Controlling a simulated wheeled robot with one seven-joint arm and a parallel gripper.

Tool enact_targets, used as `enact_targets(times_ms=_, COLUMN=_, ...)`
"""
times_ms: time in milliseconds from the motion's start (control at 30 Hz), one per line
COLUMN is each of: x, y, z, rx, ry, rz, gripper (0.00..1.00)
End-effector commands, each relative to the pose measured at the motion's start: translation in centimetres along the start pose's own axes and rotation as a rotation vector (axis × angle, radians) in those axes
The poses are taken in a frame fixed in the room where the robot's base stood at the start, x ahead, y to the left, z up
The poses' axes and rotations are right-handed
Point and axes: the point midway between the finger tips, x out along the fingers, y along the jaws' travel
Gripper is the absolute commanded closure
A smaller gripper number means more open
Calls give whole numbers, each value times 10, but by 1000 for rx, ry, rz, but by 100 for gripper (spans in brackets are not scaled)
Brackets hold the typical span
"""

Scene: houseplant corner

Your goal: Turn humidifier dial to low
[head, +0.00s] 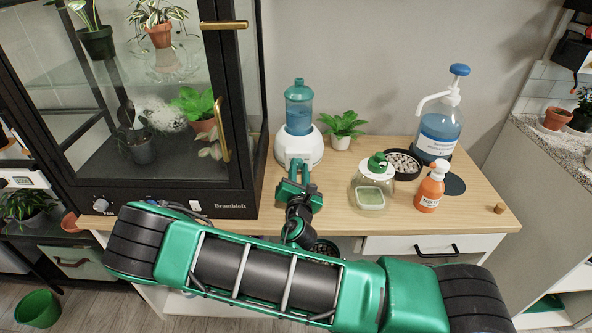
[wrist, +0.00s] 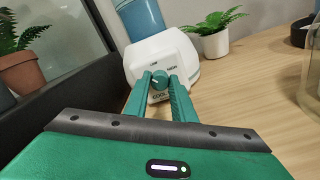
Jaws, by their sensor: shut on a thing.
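The humidifier (head: 298,148) stands on the wooden table, with a white base and a blue-green tank (head: 299,105) on top. The wrist view shows the white base (wrist: 185,50) with a round teal dial (wrist: 159,80) on its front. Small labels sit above the dial, seemingly LOW at upper left and HIGH at upper right. My gripper (head: 294,168) reaches the front of the base. In the wrist view its two green fingers (wrist: 160,82) are shut on the dial, one on each side. The fingers partly hide the dial, and its exact pointer direction is hard to tell.
A glass cabinet (head: 230,190) stands close at left. A potted plant (head: 341,128) sits right of the humidifier. A glass jar (head: 372,183), an orange spray bottle (head: 430,188) and a blue pump bottle (head: 440,128) stand farther right. The table's front right is mostly clear.

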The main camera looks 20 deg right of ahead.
Motion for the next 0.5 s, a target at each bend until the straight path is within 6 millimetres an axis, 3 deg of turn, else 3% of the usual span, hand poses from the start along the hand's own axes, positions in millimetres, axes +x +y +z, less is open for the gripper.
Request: enact_targets(times_ms=500, x=0, y=4, z=-2, rx=31, ry=4, rz=9, gripper=99)
